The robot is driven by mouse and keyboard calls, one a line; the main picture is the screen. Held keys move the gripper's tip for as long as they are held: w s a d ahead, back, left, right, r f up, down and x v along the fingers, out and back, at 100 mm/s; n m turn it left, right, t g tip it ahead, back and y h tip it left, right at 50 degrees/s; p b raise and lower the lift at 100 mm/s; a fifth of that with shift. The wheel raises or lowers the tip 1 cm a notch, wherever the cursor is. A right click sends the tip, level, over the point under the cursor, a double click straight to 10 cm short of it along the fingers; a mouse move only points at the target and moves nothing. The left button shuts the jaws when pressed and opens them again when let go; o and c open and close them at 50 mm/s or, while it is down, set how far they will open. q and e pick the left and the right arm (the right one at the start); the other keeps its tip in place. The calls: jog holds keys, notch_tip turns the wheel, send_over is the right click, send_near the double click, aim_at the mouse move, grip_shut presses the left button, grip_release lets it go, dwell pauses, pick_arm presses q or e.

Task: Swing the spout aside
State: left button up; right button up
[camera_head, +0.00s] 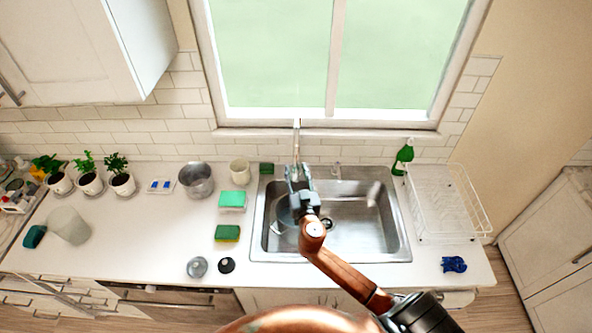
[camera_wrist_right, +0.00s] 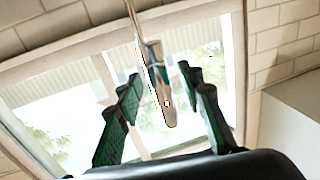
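The metal spout (camera_head: 297,140) stands upright behind the sink (camera_head: 399,240), in front of the window. In the right wrist view the spout (camera_wrist_right: 163,95) shows between the two green-padded fingers, with a visible gap on both sides. My right gripper (camera_head: 298,174) is open around or just short of the spout; the exact depth is hard to tell. It also shows open in the right wrist view (camera_wrist_right: 158,80). It hides the lower part of the spout in the head view. My left gripper is not in view.
A green bottle (camera_head: 404,157) and a wire dish rack (camera_head: 445,205) stand to the right. Sponges, a mug (camera_head: 240,172), a metal pot (camera_head: 196,179) and potted plants stand left.

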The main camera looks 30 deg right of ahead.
jog(key=shift+w, duration=0.2)
jog(key=c, duration=0.7)
grip_shut()
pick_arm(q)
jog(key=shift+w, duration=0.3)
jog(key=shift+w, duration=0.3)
